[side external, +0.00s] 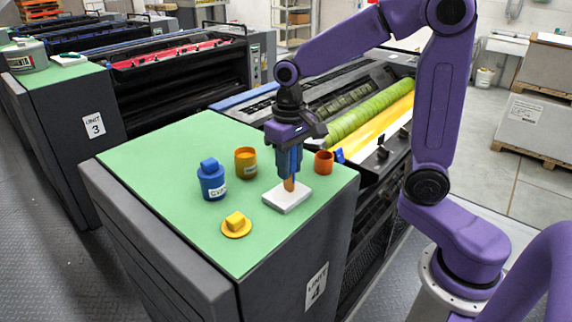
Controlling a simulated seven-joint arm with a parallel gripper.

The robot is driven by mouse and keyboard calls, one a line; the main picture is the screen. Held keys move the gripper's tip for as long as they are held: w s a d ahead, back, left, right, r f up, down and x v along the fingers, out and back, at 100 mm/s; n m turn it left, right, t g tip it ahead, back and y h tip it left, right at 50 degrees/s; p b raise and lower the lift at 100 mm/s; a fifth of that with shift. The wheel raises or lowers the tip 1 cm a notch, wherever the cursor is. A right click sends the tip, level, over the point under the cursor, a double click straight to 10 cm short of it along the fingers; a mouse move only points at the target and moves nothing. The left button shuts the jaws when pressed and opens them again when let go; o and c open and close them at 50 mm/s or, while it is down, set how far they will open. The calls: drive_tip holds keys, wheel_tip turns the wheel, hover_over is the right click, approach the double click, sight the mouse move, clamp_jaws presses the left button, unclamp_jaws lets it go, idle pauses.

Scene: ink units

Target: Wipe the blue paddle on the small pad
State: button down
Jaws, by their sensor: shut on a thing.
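My gripper (290,172) points down over the near right part of the green top and is shut on a paddle (289,185). The paddle's visible lower end is orange-brown, rounded and near upright. Blue shows just above it; I cannot tell how much of that is paddle and how much is finger. The small white pad (289,199) lies flat directly below. The paddle's tip appears at or just above the pad's surface; contact is not clear. The paddle's upper part is hidden by my gripper.
A blue labelled jar (212,182) with its lid on stands left of the pad. An orange-red cup (323,162) stands right. The green top (165,160) is clear at left.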

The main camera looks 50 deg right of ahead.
drive_tip(key=shift+s+d, duration=0.1)
drive_tip(key=shift+d, duration=1.25)
drive_tip(key=shift+a+r, duration=0.1)
drive_tip(key=shift+a, duration=0.8)
drive_tip(key=shift+a+f, duration=0.15)
drive_tip(key=shift+a, duration=0.7)
drive_tip(key=shift+a+f, duration=0.1)
drive_tip(key=shift+a, duration=0.7)
drive_tip(key=shift+a+r, duration=0.1)
drive_tip(key=shift+a, duration=0.6)
drive_tip(key=shift+d+r, duration=0.15)
drive_tip(key=shift+d, duration=0.7)
drive_tip(key=shift+d+f, duration=0.15)
drive_tip(key=shift+d, duration=0.65)
drive_tip(key=shift+d+f, duration=0.1)
drive_tip(key=shift+d, duration=0.7)
drive_tip(key=shift+d+r, duration=0.1)
drive_tip(key=shift+d, duration=0.75)
drive_tip(key=shift+a+r, duration=0.1)
drive_tip(key=shift+a, duration=0.8)
drive_tip(key=shift+a+f, duration=0.2)
drive_tip(key=shift+a, duration=1.45)
drive_tip(key=shift+a+r, duration=0.1)
drive_tip(key=shift+a, duration=0.65)
wheel_tip(320, 180, up, 6)
